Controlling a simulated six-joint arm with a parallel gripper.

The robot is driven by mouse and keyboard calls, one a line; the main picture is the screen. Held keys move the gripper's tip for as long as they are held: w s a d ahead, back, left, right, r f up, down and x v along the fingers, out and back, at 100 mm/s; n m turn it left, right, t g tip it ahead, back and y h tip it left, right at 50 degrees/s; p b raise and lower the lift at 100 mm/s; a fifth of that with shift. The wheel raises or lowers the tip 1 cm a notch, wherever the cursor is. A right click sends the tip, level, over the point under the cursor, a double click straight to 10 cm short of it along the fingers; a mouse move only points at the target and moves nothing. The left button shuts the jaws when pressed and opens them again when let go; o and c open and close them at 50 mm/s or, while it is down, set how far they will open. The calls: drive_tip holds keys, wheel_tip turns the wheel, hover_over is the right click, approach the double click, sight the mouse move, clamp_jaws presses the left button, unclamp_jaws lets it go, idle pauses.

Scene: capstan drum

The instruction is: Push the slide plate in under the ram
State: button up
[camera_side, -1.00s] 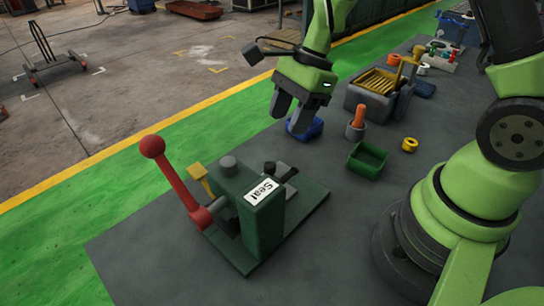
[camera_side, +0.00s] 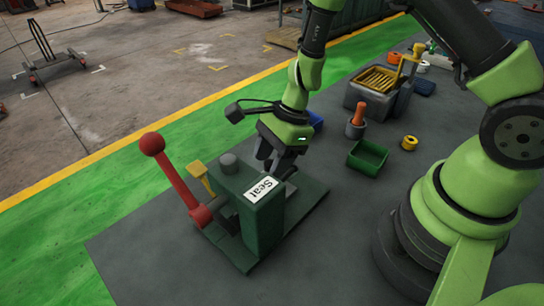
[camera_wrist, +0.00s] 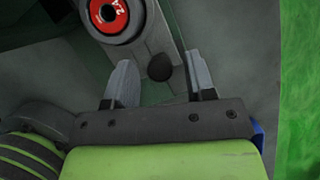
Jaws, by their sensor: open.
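In the wrist view the grey slide plate (camera_wrist: 158,38) carries a dark-rimmed red disc (camera_wrist: 108,14). The plate's black knob (camera_wrist: 160,67) lies between the open fingers of my gripper (camera_wrist: 160,78), with gaps on both sides. The ram's lower end is hidden.
A yellow part (camera_side: 203,178) stands behind the lever. Right of my gripper are a green bin (camera_side: 367,158), a grey cup with an orange handle (camera_side: 357,122) and a yellow ring (camera_side: 410,143). A blue bin (camera_side: 316,121) is partly hidden. The mat's near side is clear.

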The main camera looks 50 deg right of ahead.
clamp_jaws()
drive_tip(key=shift+a, duration=2.4)
unclamp_jaws()
drive_tip(key=v, duration=1)
